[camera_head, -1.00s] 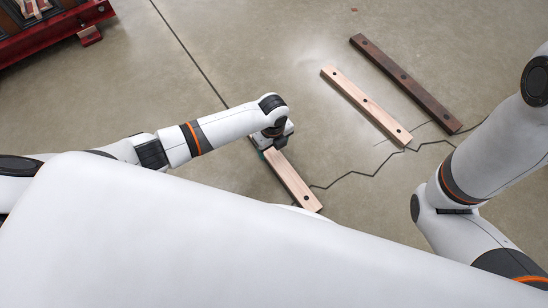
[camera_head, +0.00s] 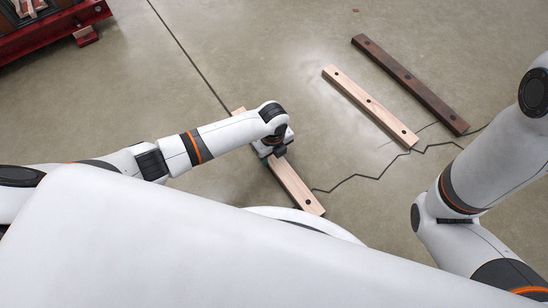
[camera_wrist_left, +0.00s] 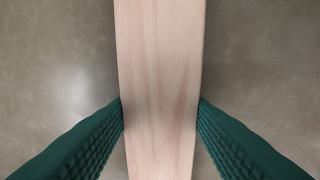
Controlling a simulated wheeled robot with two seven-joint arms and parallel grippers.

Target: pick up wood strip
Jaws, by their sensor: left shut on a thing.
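A light wood strip (camera_head: 297,187) lies under my left gripper (camera_head: 268,160) in the head view, its far end showing past my arm. In the left wrist view the strip (camera_wrist_left: 160,70) runs from top to bottom between the green ridged fingers of my left gripper (camera_wrist_left: 160,115). Both fingers touch its sides, so the gripper is shut on it. I cannot tell whether the strip is clear of the floor. A second light wood strip (camera_head: 370,104) and a dark brown strip (camera_head: 410,83) lie apart to the right. My right gripper is out of view.
The concrete floor (camera_head: 240,55) has wide free room at the back and middle. Dark cracks (camera_head: 365,176) run across it at the right. A red-framed rack (camera_head: 50,35) stands at the far left.

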